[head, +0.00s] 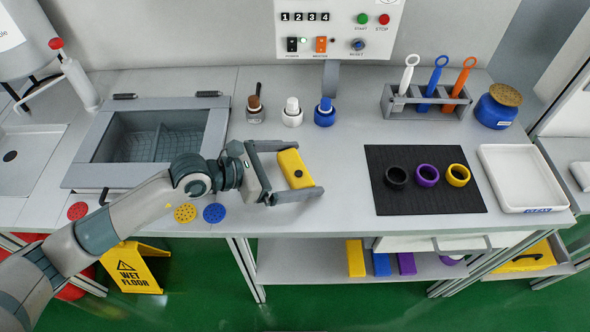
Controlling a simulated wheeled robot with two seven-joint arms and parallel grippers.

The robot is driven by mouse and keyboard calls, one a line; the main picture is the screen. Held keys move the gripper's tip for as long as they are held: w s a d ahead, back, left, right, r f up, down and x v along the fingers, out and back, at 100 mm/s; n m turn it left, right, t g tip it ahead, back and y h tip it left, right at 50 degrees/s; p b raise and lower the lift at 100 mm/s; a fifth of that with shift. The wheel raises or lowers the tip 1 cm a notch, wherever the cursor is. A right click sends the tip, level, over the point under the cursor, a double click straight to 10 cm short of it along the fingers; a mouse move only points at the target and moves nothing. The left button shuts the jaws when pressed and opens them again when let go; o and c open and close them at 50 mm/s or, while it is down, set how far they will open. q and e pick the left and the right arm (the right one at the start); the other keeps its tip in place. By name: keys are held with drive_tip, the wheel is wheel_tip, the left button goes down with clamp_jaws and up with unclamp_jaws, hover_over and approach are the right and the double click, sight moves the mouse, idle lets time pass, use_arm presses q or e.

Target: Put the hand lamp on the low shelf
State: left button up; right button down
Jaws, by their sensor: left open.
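The hand lamp, seemingly the yellow block with a small dark spot (294,168), lies on the grey worktop left of the black mat. My left gripper (308,168) is open, with one finger beyond the lamp and the other on its near side. The lamp lies between the fingers, with a gap visible to the near finger; contact at the far finger is hard to tell. The low shelf (310,265) is under the worktop and holds yellow, blue and purple blocks toward its right. My right gripper is out of view.
A black mat (408,205) with black, purple and yellow rings lies right of the lamp, beside a white tray (518,170). Small bottles (292,117) stand behind the lamp. A sink (150,140) is at left. The shelf's left part is clear.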

sight(299, 170)
use_arm(q)
drive_tip(key=c, duration=0.9)
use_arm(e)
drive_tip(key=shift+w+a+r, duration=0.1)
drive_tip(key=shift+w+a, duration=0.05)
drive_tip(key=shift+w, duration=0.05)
use_arm(q)
drive_tip(key=shift+r, duration=0.15)
drive_tip(key=shift+r, duration=0.45)
drive_tip(key=r, duration=0.1)
drive_tip(key=s+r+b, duration=0.1)
drive_tip(key=r, duration=0.1)
drive_tip(key=shift+d+r, duration=0.15)
drive_tip(key=shift+d, duration=0.05)
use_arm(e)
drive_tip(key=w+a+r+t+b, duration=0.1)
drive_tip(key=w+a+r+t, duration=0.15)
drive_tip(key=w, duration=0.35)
use_arm(q)
drive_tip(key=s+d+r+p, duration=0.2)
drive_tip(key=s+r, duration=0.4)
drive_tip(key=s, duration=0.4)
drive_tip(key=shift+s+d+r, duration=0.2)
drive_tip(key=shift+r, duration=0.1)
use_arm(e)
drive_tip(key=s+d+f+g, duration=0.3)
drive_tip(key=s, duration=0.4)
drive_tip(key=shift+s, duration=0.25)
